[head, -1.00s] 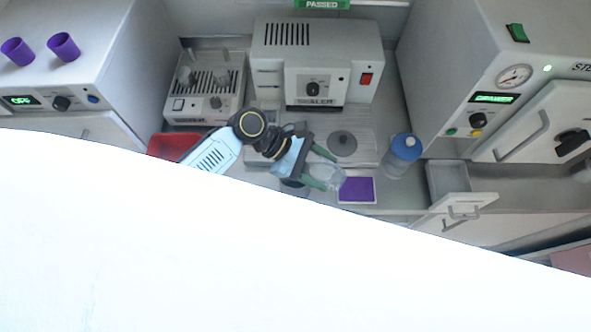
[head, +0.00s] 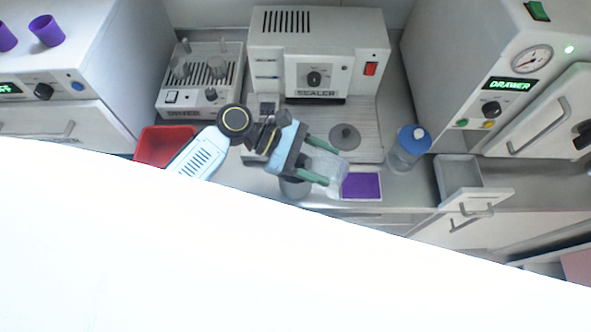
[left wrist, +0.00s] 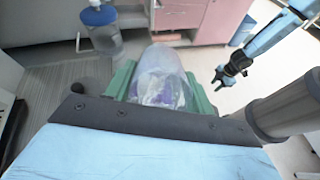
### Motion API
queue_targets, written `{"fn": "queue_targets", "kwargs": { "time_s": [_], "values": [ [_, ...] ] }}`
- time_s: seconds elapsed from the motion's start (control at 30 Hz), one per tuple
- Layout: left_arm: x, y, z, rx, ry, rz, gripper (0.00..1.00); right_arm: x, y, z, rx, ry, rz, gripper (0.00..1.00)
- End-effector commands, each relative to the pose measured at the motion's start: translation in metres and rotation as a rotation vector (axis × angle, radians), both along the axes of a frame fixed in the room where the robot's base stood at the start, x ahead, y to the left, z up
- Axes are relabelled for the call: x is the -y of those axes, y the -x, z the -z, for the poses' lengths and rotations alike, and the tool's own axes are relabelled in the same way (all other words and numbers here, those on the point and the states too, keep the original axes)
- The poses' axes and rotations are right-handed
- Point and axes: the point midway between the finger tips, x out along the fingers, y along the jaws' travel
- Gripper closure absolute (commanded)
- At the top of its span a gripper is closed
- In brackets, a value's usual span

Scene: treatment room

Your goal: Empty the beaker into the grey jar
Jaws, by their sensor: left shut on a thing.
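My left gripper (head: 318,164) is shut on a clear beaker (head: 329,168), its green fingers on either side of it. The beaker also shows in the left wrist view (left wrist: 162,82), between the fingers (left wrist: 160,90); purple shows through its wall. I cannot tell how much it holds or its exact tilt. A grey round vessel (head: 294,189), apparently the grey jar, is partly hidden below the gripper in the head view. A grey knobbed lid (head: 345,137) lies apart, behind the beaker.
A purple pad (head: 362,186) lies just right of the beaker. A blue-capped bottle (head: 408,149) stands farther right, near an open drawer (head: 461,171). A red tray (head: 163,146) is at left; the sealer (head: 318,55) stands behind. A large white shape hides the foreground.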

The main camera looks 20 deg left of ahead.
Motion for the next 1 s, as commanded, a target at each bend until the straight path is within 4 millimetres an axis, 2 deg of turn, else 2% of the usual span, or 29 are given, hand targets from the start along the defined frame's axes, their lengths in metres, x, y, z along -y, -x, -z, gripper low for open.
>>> {"fn": "queue_targets", "kwargs": {
  "time_s": [0.03,1.0],
  "values": [
    [0.0,0.0,0.005,0.0,0.012,0.0,0.7,0.0,0.0,0.009,0.0,0.0,0.0,0.64],
    [-0.009,0.001,-0.007,0.004,0.115,0.001,0.7,0.0,0.0,0.032,0.0,0.0,0.0,0.64]
  ]
}}
